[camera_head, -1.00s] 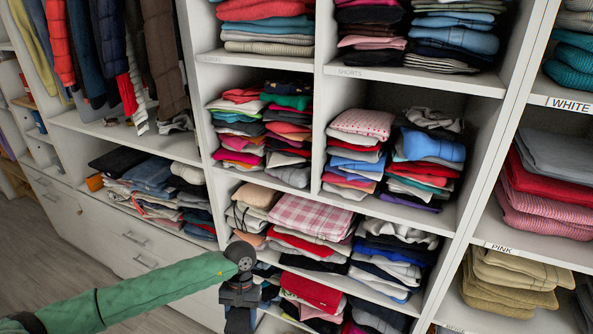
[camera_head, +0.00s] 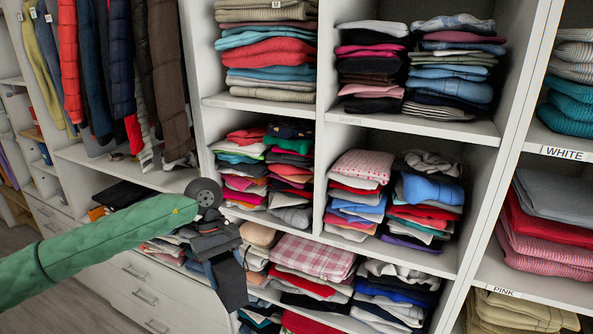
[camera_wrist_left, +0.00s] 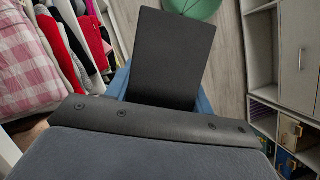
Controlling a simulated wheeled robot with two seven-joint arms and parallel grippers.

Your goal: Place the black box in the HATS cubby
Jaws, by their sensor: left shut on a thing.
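My left gripper (camera_head: 218,256) hangs in front of the lower left cubbies in the head view, at the end of my green arm. It is shut on a dark, flat-faced thing that I take to be the black box (camera_head: 231,286), which points downward. In the left wrist view the black box (camera_wrist_left: 175,58) shows as a plain black panel beyond the dark gripper body, with floor behind it. No label reading HATS is legible. My right gripper is not in view.
Cubbies hold stacks of folded clothes, including a pink checked pile (camera_head: 312,252). Labels read WHITE (camera_head: 566,153) and PINK (camera_head: 504,290); a faint one reads SHORTS (camera_head: 351,121). Coats (camera_head: 115,65) hang at the left above white drawers (camera_head: 140,288). Open space lies before the shelves.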

